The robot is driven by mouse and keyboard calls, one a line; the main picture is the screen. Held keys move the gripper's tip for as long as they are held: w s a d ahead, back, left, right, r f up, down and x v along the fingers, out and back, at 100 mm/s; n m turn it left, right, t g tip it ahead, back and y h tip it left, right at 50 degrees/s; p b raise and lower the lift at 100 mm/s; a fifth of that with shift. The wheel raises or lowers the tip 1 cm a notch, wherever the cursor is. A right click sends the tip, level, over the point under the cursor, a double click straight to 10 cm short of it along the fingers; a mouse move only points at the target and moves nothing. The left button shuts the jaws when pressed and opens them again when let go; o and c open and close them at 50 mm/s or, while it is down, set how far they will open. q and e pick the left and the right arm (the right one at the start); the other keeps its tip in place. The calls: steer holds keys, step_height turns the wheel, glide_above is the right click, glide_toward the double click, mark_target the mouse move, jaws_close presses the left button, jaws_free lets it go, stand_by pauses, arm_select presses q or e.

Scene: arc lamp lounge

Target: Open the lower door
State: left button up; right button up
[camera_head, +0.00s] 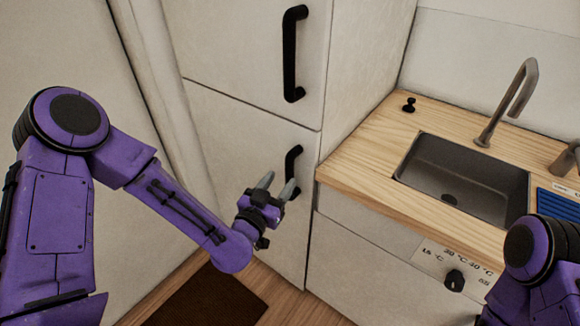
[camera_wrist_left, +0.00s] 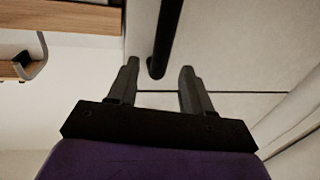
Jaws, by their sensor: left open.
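The lower door (camera_head: 235,140) is a pale cabinet panel, shut, below a dark seam. Its black bar handle (camera_head: 293,158) stands at the door's right side, its lower part partly hidden by my gripper. My left gripper (camera_head: 278,182) is open and empty in front of the handle, fingers pointing at it. In the left wrist view the handle (camera_wrist_left: 166,32) runs down from the top edge and ends between my two fingertips (camera_wrist_left: 159,69). I cannot tell whether the fingers touch it. My right gripper is out of view.
The upper door (camera_head: 240,50) above is shut, with its own black handle (camera_head: 291,50). To the right stand a wooden counter (camera_head: 350,165) with a sink (camera_head: 465,165) and a control knob (camera_head: 455,280) below. A dark mat (camera_head: 205,300) lies on the floor.

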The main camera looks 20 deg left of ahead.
mark_target(287, 171)
arm_select(q)
steer(key=w, duration=0.4)
steer(key=w+d+p, duration=0.1)
steer(key=w, duration=0.2)
steer(key=shift+s, duration=0.1)
steer(key=shift+c, duration=0.3)
steer(key=shift+a+f, duration=0.1)
jaws_close()
